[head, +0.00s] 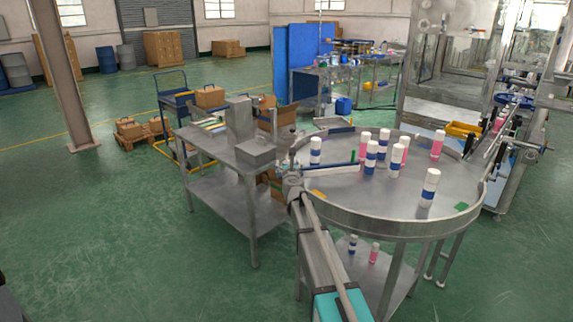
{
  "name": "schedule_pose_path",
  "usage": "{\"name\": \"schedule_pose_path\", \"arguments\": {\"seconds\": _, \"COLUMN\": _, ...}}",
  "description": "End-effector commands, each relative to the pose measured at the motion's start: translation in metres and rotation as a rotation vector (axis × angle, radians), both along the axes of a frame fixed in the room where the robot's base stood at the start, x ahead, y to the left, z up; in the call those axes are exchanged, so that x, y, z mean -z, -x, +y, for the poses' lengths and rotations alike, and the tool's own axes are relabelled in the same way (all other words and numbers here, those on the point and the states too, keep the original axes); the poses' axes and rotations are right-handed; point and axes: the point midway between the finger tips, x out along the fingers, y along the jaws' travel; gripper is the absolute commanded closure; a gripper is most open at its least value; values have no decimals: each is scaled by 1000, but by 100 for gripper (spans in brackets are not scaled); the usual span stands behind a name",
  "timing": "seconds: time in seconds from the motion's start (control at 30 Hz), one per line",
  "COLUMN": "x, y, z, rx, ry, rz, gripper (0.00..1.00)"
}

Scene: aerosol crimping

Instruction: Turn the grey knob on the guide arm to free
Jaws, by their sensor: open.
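The guide arm (335,165) is a thin bar with a blue face, reaching over the left part of the round steel table (335,213). At the table's left rim, near its outer end, is a grey rounded fitting (293,184). The grey knob may be part of this fitting, but it is too small to tell apart, and I cannot read its setting. My gripper is not in view.
Several white-and-blue and pink bottles, one a white-and-blue bottle (429,188), stand on the round table. A long metal rail with a teal part (329,306) runs from the fitting to the bottom edge. A steel cart (215,145) stands left; green floor is clear at lower left.

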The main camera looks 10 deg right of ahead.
Motion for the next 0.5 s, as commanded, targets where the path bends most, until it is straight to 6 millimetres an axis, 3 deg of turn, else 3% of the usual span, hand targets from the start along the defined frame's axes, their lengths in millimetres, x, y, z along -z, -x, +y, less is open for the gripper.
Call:
{"name": "schedule_pose_path", "arguments": {"seconds": 0.2, "x": 0, "y": 0, "z": 0, "rx": 0, "ry": 0, "rz": 0, "gripper": 5}}
{"name": "schedule_pose_path", "arguments": {"seconds": 0.5, "x": 0, "y": 0, "z": 1, "rx": -1, "ry": 0, "rz": 0, "gripper": 58}}
